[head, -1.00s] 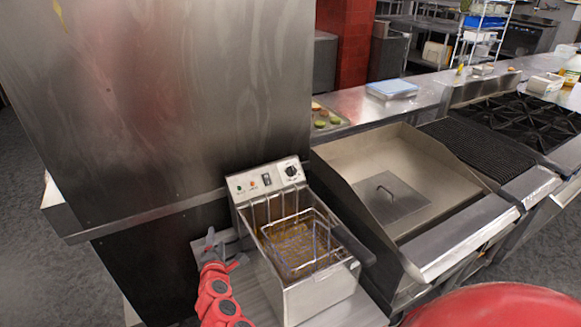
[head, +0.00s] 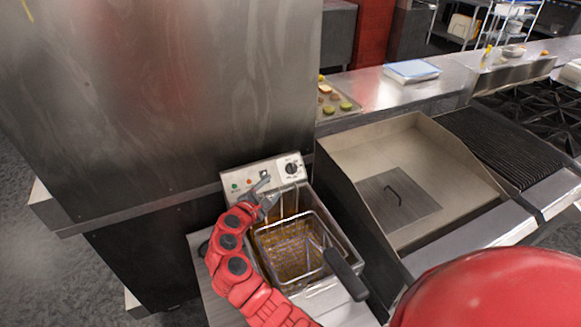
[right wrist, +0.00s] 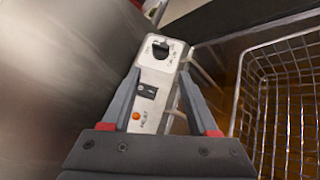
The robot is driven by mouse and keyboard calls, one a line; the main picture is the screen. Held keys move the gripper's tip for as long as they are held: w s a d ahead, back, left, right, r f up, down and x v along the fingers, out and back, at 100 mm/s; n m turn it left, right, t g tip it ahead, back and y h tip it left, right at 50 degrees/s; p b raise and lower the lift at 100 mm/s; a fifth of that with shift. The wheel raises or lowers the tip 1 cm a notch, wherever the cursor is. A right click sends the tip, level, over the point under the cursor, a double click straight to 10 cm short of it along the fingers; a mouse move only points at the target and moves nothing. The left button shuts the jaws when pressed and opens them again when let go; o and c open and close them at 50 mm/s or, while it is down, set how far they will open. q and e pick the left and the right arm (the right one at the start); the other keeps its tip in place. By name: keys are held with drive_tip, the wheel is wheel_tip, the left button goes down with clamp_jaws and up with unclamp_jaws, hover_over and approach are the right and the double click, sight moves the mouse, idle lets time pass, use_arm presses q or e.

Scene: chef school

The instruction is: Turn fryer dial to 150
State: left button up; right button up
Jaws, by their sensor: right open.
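The fryer (head: 352,246) stands on the counter, with a light control panel along its back. The black round dial (head: 292,168) is at the panel's right end; it also shows in the right wrist view (right wrist: 160,50), beyond the fingertips. Its setting is too small to read. My right gripper (head: 265,188) is at the panel, left of the dial and in front of the black switch. In the right wrist view its open fingers (right wrist: 160,76) straddle the panel, with the dial ahead between their lines. They appear apart from the dial. My left gripper is out of view.
A wire basket (head: 318,232) with a black handle (head: 345,274) sits in the fryer's oil, close to my right arm. A tall steel cabinet (head: 160,100) rises behind and left. A griddle with high side walls (head: 340,190) stands to the right.

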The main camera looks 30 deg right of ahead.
sight(291, 170)
drive_tip(key=x, duration=0.4)
drive_tip(key=p+x, duration=0.1)
drive_tip(key=x, duration=0.8)
drive_tip(key=shift+s+f, duration=0.15)
drive_tip(key=shift+f, duration=0.1)
drive_tip(key=shift+w+d+f, duration=0.1)
drive_tip(key=shift+w+d, duration=0.25)
clamp_jaws()
drive_tip(key=shift+f+g, duration=0.1)
drive_tip(key=shift+g, duration=0.2)
